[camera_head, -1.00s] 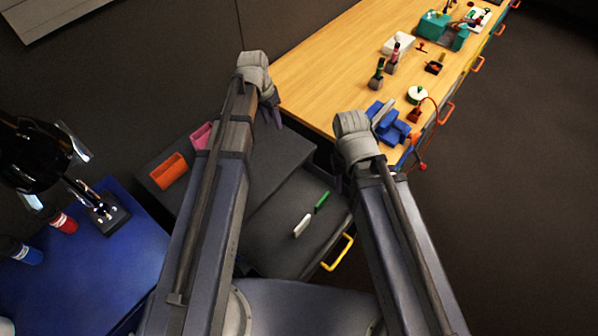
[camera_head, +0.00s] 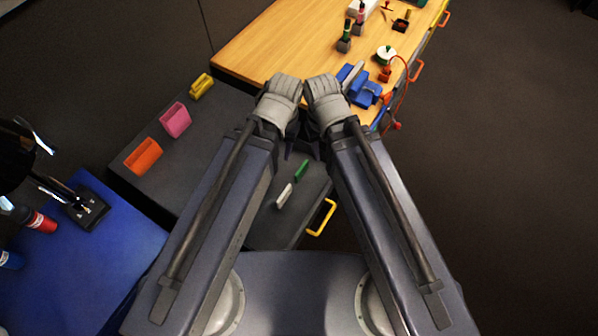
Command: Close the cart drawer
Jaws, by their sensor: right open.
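The dark grey cart (camera_head: 180,185) stands at the left, below the wooden bench. Its drawer (camera_head: 275,232) is pulled out toward the lower right, with a yellow handle (camera_head: 322,217) on its front. A green item (camera_head: 301,169) and a white item (camera_head: 284,196) lie in the drawer. My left gripper (camera_head: 288,148) is over the cart side of the drawer; its fingers are mostly hidden by its wrist and arm. My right gripper (camera_head: 318,140) is open beside it, near the drawer's far end and above the handle in the picture. Neither visibly touches the handle.
Orange (camera_head: 143,156), pink (camera_head: 175,119) and yellow (camera_head: 201,86) holders sit on the cart top. A blue table (camera_head: 60,270) is at lower left. Dark floor at right is clear.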

